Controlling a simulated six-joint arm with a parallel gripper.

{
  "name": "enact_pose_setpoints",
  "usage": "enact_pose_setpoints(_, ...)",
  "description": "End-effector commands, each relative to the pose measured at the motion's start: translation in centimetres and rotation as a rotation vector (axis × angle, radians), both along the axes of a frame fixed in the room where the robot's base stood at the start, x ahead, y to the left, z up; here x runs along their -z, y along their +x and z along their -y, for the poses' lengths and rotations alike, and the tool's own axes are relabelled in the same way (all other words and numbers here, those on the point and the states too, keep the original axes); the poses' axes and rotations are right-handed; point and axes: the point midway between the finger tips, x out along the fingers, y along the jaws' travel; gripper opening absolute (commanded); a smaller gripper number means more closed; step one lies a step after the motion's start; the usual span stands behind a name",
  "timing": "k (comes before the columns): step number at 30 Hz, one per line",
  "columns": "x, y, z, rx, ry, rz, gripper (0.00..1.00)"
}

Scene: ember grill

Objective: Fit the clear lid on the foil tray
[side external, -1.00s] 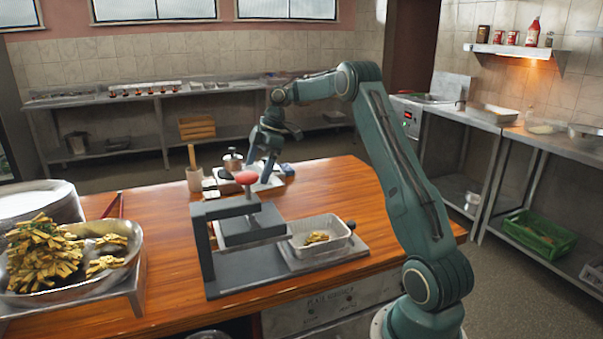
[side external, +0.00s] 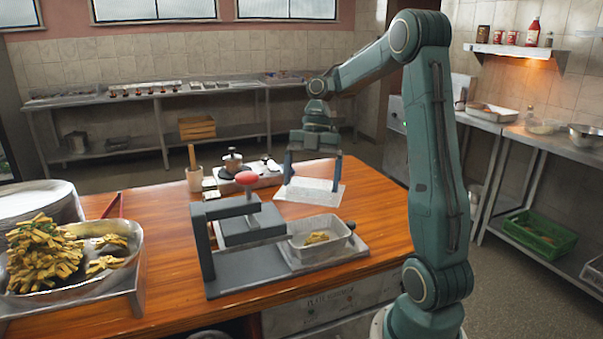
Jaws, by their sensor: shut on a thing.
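The clear lid (side external: 310,191) is a pale, see-through rectangle. My gripper (side external: 313,180) is shut on it, with one finger at each side. The lid hangs behind the foil tray and looks roughly level; its exact height above the table is hard to tell. The foil tray (side external: 341,247) is an open silver rectangle with a small heap of golden fries (side external: 317,238) inside. It sits on the right part of a dark grey press stand (side external: 240,270), beside the press arm with its red knob (side external: 246,178).
A large metal bowl of fries (side external: 70,285) and stacked white plates (side external: 38,200) stand at the left. A wooden pestle in a cup (side external: 194,178) and a small metal pot (side external: 232,160) stand at the back. The wooden table (side external: 380,210) is clear right of the tray.

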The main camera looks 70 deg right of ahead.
Motion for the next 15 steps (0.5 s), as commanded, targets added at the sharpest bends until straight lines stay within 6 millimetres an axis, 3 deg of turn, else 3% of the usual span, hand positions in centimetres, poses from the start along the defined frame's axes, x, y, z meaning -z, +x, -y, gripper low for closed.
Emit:
enact_pose_setpoints(3,-0.13,-1.22,-0.79,-0.06,-0.001,0.0,0.72)
enact_pose_setpoints(15,0.62,-1.12,-1.14,-0.309,0.0,-0.001,0.72)
